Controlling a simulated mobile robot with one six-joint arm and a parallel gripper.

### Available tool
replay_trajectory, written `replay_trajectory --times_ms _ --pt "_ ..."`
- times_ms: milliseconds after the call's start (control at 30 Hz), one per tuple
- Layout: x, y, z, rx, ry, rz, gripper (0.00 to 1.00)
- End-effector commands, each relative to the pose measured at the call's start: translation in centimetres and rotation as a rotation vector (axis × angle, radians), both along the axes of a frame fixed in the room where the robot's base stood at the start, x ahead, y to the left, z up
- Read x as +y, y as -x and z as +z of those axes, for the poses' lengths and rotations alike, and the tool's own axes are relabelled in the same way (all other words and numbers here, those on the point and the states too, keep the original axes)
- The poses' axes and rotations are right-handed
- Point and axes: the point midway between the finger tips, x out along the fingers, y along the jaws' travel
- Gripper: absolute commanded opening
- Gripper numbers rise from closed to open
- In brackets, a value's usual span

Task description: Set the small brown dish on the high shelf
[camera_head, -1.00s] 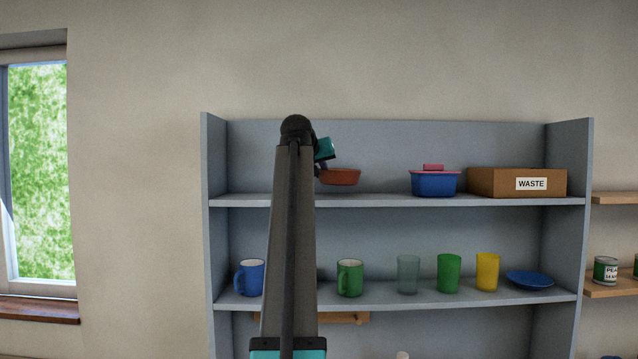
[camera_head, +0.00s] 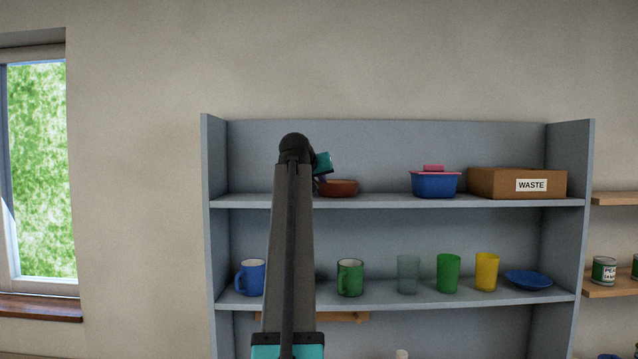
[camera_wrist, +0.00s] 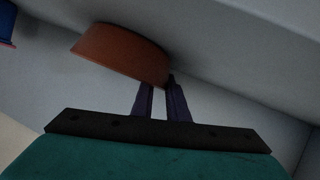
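The small brown dish (camera_head: 340,188) is at the upper shelf (camera_head: 385,201), left of the blue pot. Its base looks level with the shelf surface; I cannot tell for sure whether it touches. My gripper (camera_head: 319,184) is at the dish's left side, mostly hidden behind my arm in the head view. In the wrist view the dish (camera_wrist: 118,52) is tilted in the picture, and the fingers of my gripper (camera_wrist: 160,82) are close together at its rim, shut on it.
A blue pot with a pink lid (camera_head: 434,184) and a brown WASTE box (camera_head: 500,183) stand further right on the upper shelf. Mugs, cups and a blue plate (camera_head: 528,280) stand on the shelf below. The shelf between dish and pot is clear.

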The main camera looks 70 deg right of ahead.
Motion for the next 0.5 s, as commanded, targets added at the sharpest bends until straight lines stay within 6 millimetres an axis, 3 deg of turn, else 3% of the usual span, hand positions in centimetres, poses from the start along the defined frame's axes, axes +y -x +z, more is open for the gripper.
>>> replay_trajectory --times_ms 33,100,500 --pt "-0.02 0.04 -0.09 0.0 -0.001 0.0 0.23" --pt "-0.02 0.04 -0.08 0.0 -0.001 0.0 0.32" --pt "0.26 0.05 0.08 0.0 0.0 0.0 0.32"
